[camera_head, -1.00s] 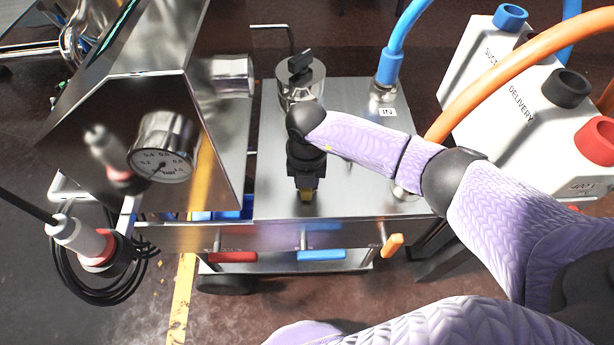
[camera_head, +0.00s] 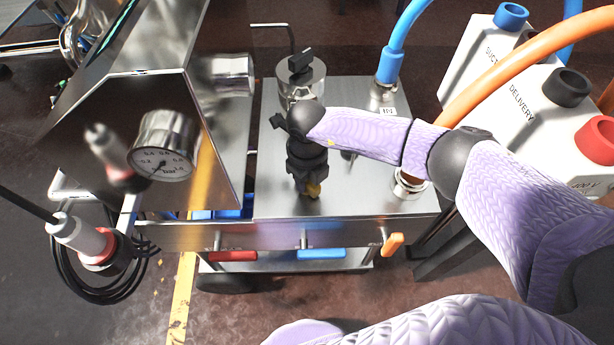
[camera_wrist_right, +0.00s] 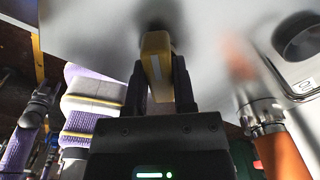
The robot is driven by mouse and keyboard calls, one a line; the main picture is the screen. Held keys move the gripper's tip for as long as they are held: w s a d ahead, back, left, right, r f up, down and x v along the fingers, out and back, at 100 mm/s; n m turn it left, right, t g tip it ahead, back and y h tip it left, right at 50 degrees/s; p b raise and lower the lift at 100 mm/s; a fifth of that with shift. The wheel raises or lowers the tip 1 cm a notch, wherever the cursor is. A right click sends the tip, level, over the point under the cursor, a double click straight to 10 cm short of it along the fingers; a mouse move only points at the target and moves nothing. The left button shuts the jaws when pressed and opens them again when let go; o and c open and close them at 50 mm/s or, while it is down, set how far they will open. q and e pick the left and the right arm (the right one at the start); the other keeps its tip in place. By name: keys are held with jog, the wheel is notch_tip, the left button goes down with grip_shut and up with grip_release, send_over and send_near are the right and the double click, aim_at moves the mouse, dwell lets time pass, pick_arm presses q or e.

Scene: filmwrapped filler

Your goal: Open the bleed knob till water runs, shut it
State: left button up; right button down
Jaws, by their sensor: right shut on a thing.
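A small yellow knob (camera_wrist_right: 157,65) stands out of the steel top plate in the right wrist view. The fingers of my right gripper (camera_wrist_right: 158,88) are shut on it from both sides. In the head view my right gripper (camera_head: 311,182) points down at the plate's front part, and only a bit of yellow shows at its tips. The knob's base is mostly hidden there. No running water can be made out. My left gripper is not in view.
A steel cylinder with a black handle (camera_head: 301,62) stands behind my right gripper. A pressure gauge (camera_head: 162,147) is at left. Red (camera_head: 232,256), blue (camera_head: 321,254) and orange (camera_head: 392,244) levers line the front.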

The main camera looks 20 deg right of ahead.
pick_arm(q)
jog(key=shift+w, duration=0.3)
pick_arm(e)
jog(key=shift+n, duration=0.5)
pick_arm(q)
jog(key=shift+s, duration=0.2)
pick_arm(e)
jog(key=shift+c, duration=2.2)
grip_release()
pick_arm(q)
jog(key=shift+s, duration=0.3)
pick_arm(e)
notch_tip(320, 180, up, 10)
jog(key=p, duration=0.4)
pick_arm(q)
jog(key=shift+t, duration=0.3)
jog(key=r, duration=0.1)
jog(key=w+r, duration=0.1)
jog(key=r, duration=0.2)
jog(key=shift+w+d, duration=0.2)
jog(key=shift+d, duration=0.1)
